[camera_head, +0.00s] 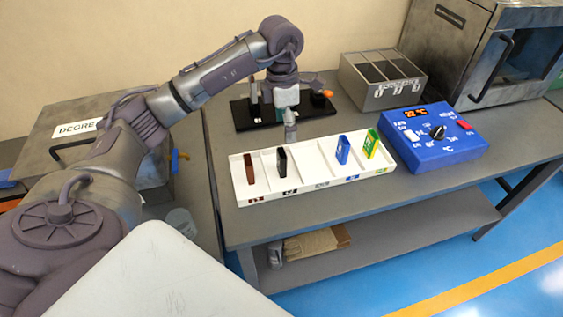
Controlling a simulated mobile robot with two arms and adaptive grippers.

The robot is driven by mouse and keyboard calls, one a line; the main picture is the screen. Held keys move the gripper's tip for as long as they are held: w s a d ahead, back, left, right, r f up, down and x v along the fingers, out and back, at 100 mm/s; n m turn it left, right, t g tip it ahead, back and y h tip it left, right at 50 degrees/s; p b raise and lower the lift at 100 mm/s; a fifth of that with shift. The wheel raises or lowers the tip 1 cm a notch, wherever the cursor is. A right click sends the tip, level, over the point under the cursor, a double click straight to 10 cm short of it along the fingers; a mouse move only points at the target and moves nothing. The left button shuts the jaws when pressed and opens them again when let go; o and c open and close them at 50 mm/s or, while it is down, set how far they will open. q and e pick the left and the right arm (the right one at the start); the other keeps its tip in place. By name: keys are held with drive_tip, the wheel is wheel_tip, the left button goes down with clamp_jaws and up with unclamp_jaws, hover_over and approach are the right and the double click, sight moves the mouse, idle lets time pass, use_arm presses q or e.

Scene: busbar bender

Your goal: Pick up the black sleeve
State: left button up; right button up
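The black sleeve (282,163) stands upright in a white divided tray (320,183) on the grey workbench, in the second section from the left. My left arm reaches in from the left, over the back of the bench. My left gripper (290,136) points down just behind the tray, slightly right of the black sleeve and apart from it as far as I can see. Its fingers are too small to show whether they are open or shut. My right gripper is out of view.
The tray also holds a brown sleeve (250,169), a blue one (342,150) and a green-yellow one (372,144). A blue control box (432,145) stands right of it. Behind are a black fixture base (243,116), a metal bin (383,95) and an oven (458,50).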

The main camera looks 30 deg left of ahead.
sight(282, 160)
use_arm(q)
drive_tip(key=shift+y, duration=0.3)
drive_tip(key=f, duration=0.3)
drive_tip(key=a+f+p, duration=0.1)
drive_tip(key=f, duration=0.1)
drive_tip(key=f+p, duration=0.1)
drive_tip(key=f, duration=0.2)
drive_tip(key=shift+s+a+f, duration=0.1)
drive_tip(key=shift+a+f, duration=0.05)
drive_tip(key=shift+f, duration=0.15)
wheel_tip(282, 160, down, 4)
drive_tip(key=shift+r+p, duration=0.2)
drive_tip(key=shift+p, duration=0.95)
drive_tip(key=shift+w+f, duration=0.2)
drive_tip(key=shift+f, duration=0.4)
drive_tip(key=c, duration=0.9)
